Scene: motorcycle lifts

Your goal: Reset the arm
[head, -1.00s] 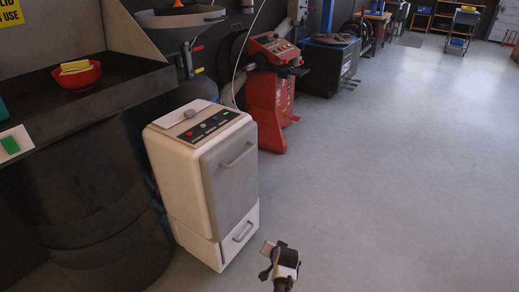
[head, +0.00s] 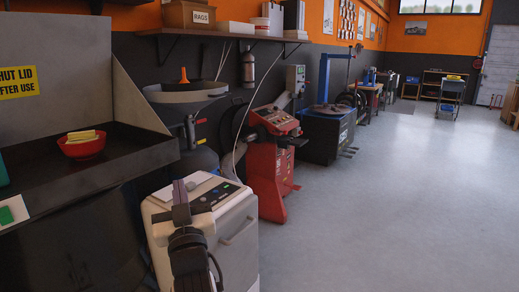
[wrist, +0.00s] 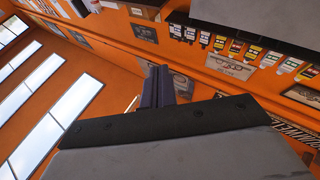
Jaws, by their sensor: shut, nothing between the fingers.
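My gripper (head: 181,190) stands upright in the lower left of the head view, in front of the white cabinet, and hides part of its top and front. Its dark fingers point up and are together with nothing between them. In the wrist view the closed fingers (wrist: 158,82) show at the middle, against the orange wall. The wrist view looks up at the wall and windows.
The white cabinet (head: 237,222) stands close by my arm. A dark bench (head: 140,150) at left holds a red bowl (head: 84,149) with yellow pieces. A red machine (head: 268,180) stands farther back. Open grey floor (head: 400,210) lies to the right.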

